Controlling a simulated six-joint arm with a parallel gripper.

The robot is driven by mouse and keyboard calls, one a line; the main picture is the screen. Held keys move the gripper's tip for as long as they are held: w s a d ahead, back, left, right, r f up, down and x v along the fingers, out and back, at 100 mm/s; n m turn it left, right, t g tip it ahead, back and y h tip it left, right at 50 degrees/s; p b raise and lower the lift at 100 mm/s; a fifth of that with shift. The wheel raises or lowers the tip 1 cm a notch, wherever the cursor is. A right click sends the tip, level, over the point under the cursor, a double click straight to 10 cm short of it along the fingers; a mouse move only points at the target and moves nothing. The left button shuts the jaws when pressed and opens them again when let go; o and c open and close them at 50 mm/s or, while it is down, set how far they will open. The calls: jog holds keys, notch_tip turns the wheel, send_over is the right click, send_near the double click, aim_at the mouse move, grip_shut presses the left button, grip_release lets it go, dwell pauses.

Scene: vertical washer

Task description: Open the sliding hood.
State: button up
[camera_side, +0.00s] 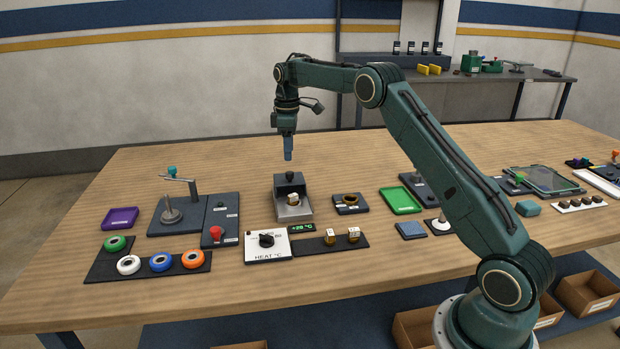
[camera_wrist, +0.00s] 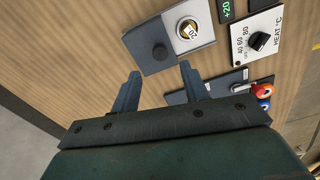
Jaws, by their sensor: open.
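A small white and gold piece marked with a number (camera_side: 293,199) shows uncovered on the plate in front of the hood. My gripper (camera_side: 288,156) points down above the hood, clear of it.
The table behind the hood is clear.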

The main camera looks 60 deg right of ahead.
notch_tip(320, 180, up, 7)
dwell(0.4)
dwell(0.4)
jog(key=s+a+r+m+t, duration=0.3)
jog(key=s+a+r, duration=1.05)
jog(key=s, duration=0.35)
jog(key=s+a+f+m+t, duration=0.1)
jog(key=s+a+f, duration=0.1)
jog(key=s, duration=0.5)
jog(key=s+a+f+m, duration=0.1)
jog(key=s+a+f, duration=0.2)
jog(key=s, duration=0.5)
jog(key=s+a+f+m+t, duration=0.1)
jog(key=s+a+f, duration=0.1)
jog(key=s+f, duration=0.3)
jog(key=s, duration=0.3)
jog(key=shift+s+a+m+t, duration=0.15)
jog(key=shift+a+m+t, duration=0.15)
jog(key=shift+a+m, duration=0.1)
